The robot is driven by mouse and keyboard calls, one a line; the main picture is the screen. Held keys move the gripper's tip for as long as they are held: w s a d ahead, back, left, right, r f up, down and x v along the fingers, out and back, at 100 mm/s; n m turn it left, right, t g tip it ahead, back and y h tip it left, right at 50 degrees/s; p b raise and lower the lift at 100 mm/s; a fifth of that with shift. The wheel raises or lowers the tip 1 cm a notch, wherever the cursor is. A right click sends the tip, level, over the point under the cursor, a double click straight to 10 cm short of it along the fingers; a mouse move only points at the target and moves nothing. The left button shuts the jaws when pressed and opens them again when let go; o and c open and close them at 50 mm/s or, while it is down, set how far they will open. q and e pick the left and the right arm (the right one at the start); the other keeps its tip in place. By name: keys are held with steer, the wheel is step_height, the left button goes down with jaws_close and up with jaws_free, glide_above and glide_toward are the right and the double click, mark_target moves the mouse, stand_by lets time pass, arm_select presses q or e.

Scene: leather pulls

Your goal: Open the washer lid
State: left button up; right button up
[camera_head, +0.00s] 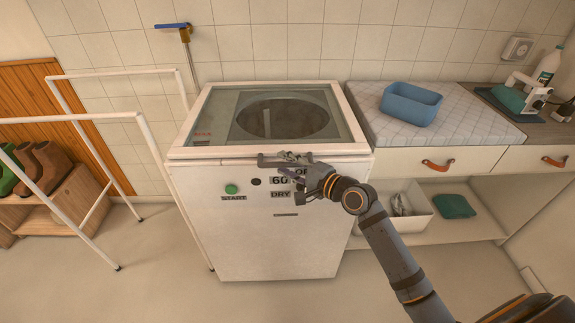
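The white washer (265,240) stands against the tiled wall, with a START button and label plates on its front. Its lid (215,140), a light frame with a glass pane, lies down flat on top; a dark round drum opening shows through the glass. A dark handle (268,161) sits at the lid's front edge. My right gripper (284,178) is at this handle, in front of the washer's upper front panel, and covers part of the labels. Whether its fingers touch or grip the handle is too small to tell. My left gripper is not in view.
A counter with a blue basin (411,103) stands right of the washer, with leather-pull drawers (438,165) and a low shelf below. A white rail frame (150,140) stands close on the left, near a wooden shoe rack (45,215). The floor in front is clear.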

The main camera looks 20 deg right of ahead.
jaws_close()
